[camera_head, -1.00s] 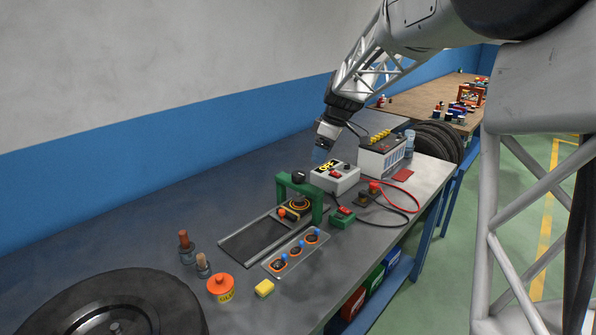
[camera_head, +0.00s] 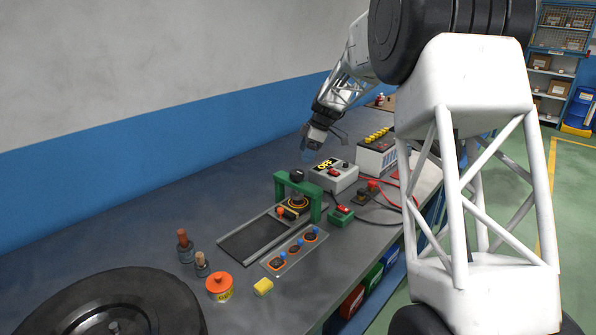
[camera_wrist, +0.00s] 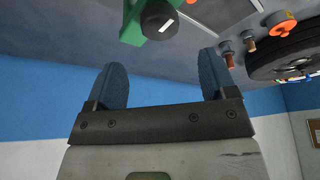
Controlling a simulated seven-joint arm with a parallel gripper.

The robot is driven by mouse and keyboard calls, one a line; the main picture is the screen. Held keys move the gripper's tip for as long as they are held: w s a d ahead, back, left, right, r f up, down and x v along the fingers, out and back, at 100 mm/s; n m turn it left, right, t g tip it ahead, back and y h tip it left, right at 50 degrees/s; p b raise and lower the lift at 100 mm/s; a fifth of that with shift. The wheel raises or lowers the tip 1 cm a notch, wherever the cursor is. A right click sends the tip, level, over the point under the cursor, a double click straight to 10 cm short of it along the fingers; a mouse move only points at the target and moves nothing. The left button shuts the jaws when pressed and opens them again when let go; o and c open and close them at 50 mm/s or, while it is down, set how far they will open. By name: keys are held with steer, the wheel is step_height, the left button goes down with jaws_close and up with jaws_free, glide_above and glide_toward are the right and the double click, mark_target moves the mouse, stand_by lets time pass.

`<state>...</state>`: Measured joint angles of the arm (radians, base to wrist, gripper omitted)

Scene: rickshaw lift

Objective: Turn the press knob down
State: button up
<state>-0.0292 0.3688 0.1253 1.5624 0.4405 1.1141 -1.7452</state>
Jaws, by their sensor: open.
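The press is a green frame (camera_head: 315,205) standing on the bench, with a black knob (camera_head: 297,174) on top of its crossbar. In the wrist view the black knob (camera_wrist: 160,19) shows a white mark and sits beyond the fingertips, roughly centred between them, with part of the green frame (camera_wrist: 134,30) beside it. My gripper (camera_head: 305,153) is above and slightly behind the knob, apart from it. In the wrist view my gripper (camera_wrist: 162,70) has its two blue fingers wide apart with nothing between them.
A grey OFF box (camera_head: 335,176) and a battery (camera_head: 376,158) stand right of the press. A small green switch box (camera_head: 340,216), red and black cables and a knob panel (camera_head: 296,250) lie nearby. Bottles, an orange tin (camera_head: 219,287) and a tyre (camera_head: 100,310) are at front left.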

mark_target(297, 172)
steer(key=shift+f, duration=0.15)
steer(key=shift+x, duration=3.75)
steer(key=shift+a, duration=0.1)
steer(key=c, duration=0.9)
